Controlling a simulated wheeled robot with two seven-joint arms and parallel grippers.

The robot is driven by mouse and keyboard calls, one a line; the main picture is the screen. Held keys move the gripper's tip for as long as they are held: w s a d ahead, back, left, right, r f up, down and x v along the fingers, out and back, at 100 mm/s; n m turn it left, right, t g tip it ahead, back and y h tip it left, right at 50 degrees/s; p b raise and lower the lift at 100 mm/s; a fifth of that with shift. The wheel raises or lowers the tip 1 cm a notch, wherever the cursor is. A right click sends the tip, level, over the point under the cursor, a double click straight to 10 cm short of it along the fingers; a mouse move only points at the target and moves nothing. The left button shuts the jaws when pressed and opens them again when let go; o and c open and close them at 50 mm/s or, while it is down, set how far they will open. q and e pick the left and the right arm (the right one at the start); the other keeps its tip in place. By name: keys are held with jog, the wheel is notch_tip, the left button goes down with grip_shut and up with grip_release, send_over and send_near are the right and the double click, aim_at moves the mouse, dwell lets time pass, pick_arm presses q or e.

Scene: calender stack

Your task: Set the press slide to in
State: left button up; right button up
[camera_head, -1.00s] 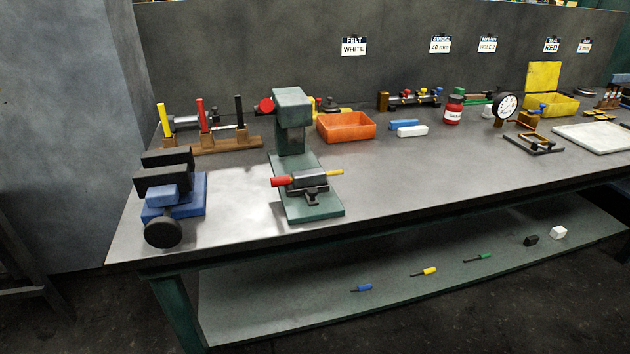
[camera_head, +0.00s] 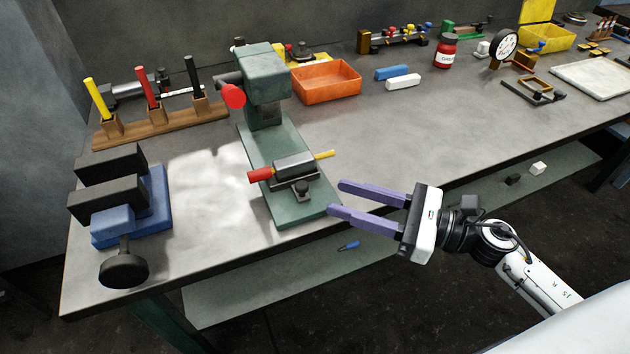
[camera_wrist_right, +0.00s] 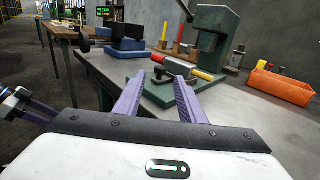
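The green press (camera_head: 262,75) stands on the workbench, with a red knob (camera_head: 233,96) on its head. On its base plate (camera_head: 290,207) sits a dark grey slide block (camera_head: 294,167) with a red end (camera_head: 260,174) on the left and a yellow rod (camera_head: 325,155) on the right. My right gripper (camera_head: 337,198) is open and empty, just right of the base plate's front corner. In the right wrist view its fingers (camera_wrist_right: 159,78) point toward the press. Part of my left gripper (camera_wrist_right: 30,106) shows at that view's left edge; its opening is unclear.
A blue vise (camera_head: 150,205) stands left of the press. A wooden rack (camera_head: 160,122) with yellow, red and black handles is behind it. An orange bin (camera_head: 326,84) is behind the press. The bench right of the press is mostly clear.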

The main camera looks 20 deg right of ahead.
aim_at(316, 202)
jog(key=p+x, duration=0.1)
jog(key=x, duration=0.5)
jog(key=shift+w+a, duration=0.15)
jog(key=shift+w, duration=0.05)
jog(key=shift+c, duration=0.2)
grip_shut()
